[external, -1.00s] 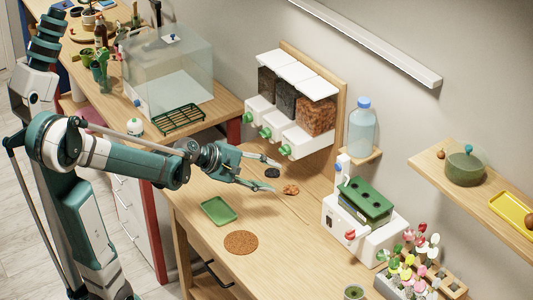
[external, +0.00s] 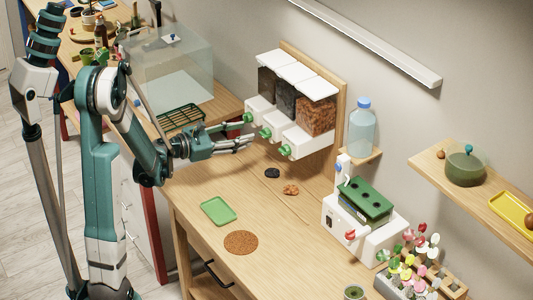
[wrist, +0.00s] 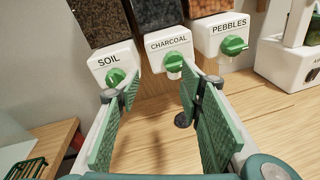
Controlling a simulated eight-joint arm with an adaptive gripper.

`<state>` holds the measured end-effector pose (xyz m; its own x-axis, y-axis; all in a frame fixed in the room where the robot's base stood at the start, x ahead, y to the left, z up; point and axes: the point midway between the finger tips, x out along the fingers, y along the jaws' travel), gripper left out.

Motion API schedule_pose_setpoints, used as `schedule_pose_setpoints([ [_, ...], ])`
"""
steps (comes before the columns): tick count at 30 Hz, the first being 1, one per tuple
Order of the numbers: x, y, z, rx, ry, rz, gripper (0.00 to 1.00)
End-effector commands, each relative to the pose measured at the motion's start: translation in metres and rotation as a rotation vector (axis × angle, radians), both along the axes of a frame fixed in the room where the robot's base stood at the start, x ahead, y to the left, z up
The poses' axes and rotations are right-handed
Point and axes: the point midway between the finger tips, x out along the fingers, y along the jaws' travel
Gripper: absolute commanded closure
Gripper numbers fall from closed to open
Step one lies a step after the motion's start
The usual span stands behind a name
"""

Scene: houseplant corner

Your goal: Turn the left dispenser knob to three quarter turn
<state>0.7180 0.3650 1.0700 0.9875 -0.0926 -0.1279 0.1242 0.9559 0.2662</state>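The left dispenser, labelled SOIL, has a green knob (wrist: 115,77) on its white front; the knob also shows in the external view (external: 248,117). My gripper (wrist: 158,88) is open and empty in front of the dispensers. In the wrist view its left fingertip is just below and right of the soil knob, and its right fingertip is below the charcoal knob (wrist: 173,65). I cannot tell whether the left fingertip touches the soil knob. The pebbles knob (wrist: 234,46) is at the right, clear of the fingers.
Below the dispensers, a dark pile (external: 272,173) and a brown pile (external: 290,190) lie on the wooden table (external: 200,250). A green tray (external: 218,211) and a round cork mat (external: 241,243) lie nearer. A glass tank (external: 170,70) stands at the back left.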

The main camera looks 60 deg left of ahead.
Motion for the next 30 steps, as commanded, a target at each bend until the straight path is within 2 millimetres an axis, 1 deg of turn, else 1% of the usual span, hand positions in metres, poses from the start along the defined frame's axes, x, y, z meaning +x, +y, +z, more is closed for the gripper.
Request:
schedule_pose_setpoints([
  [1, -0.003, 0.016, -0.002, -0.043, -0.016, 0.023, 0.62],
  [6, -0.011, 0.053, -0.005, -0.175, -0.07, 0.075, 0.62],
  [9, -0.016, 0.068, -0.006, -0.229, -0.094, 0.095, 0.62],
  [12, -0.018, 0.076, -0.008, -0.262, -0.108, 0.106, 0.62],
  [16, -0.02, 0.08, -0.008, -0.279, -0.116, 0.111, 0.62],
  [24, -0.02, 0.08, -0.008, -0.278, -0.115, 0.111, 0.62],
  [30, -0.015, 0.08, -0.008, -0.278, -0.115, 0.11, 0.62],
])
